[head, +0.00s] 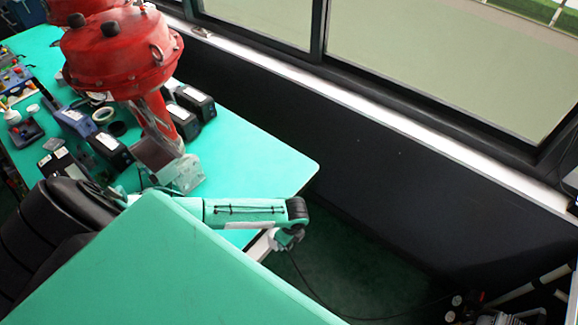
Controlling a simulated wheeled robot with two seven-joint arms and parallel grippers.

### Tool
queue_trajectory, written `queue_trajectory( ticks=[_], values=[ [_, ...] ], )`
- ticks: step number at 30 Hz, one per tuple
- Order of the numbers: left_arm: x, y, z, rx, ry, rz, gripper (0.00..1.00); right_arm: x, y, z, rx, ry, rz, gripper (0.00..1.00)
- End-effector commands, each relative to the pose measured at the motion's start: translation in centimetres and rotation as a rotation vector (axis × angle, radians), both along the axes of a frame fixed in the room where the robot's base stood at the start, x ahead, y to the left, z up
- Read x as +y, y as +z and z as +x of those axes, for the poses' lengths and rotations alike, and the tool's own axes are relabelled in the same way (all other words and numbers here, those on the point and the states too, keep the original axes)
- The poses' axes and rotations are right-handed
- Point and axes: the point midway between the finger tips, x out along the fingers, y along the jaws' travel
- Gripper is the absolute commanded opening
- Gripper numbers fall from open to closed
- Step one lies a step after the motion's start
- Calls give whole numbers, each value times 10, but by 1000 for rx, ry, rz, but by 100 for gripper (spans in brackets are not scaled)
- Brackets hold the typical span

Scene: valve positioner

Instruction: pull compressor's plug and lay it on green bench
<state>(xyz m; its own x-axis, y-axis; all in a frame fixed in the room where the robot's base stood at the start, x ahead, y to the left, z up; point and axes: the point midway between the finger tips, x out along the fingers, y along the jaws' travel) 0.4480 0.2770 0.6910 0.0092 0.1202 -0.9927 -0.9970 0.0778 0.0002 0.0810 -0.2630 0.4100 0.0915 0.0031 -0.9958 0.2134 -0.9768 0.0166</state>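The green bench (270,165) runs from the upper left to the middle, and its near right corner is bare. My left arm reaches across its near edge. Its small grey gripper (287,239) hangs just off that edge, over the dark floor. The fingers are too small to read. A thin dark cable (312,291) runs from just below the gripper down and right along the floor. I cannot make out a plug, or whether the fingers hold one. Dark equipment with pale pipes (480,308) at the lower right may be the compressor. My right gripper is not in view.
A red valve actuator (118,55) stands on the bench, with several black boxes (190,103) and a tape roll (103,114) around it. A large teal panel (170,270) covers the lower foreground. A dark wall (400,190) with windows bounds the right.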

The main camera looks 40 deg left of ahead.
Motion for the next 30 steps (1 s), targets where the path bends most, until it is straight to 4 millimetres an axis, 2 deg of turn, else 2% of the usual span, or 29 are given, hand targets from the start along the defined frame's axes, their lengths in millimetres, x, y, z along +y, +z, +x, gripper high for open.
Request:
queue_trajectory(
  ticks=[8, 15, 16, 17, 21, 30],
  values=[
    [0, -1, 0, 0, 0, 0, 56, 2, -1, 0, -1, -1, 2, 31],
    [0, -1, 0, 0, 0, 0, 9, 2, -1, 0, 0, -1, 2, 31],
    [0, -1, 0, 0, 0, 0, 7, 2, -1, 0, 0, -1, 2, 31],
    [0, -1, 0, 0, 0, 0, 27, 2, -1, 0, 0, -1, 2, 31],
    [0, -1, 0, 0, 0, 0, 0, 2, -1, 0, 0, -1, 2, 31],
    [-2, 0, 0, 0, -1, 0, 0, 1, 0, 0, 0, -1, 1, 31]
  ],
)
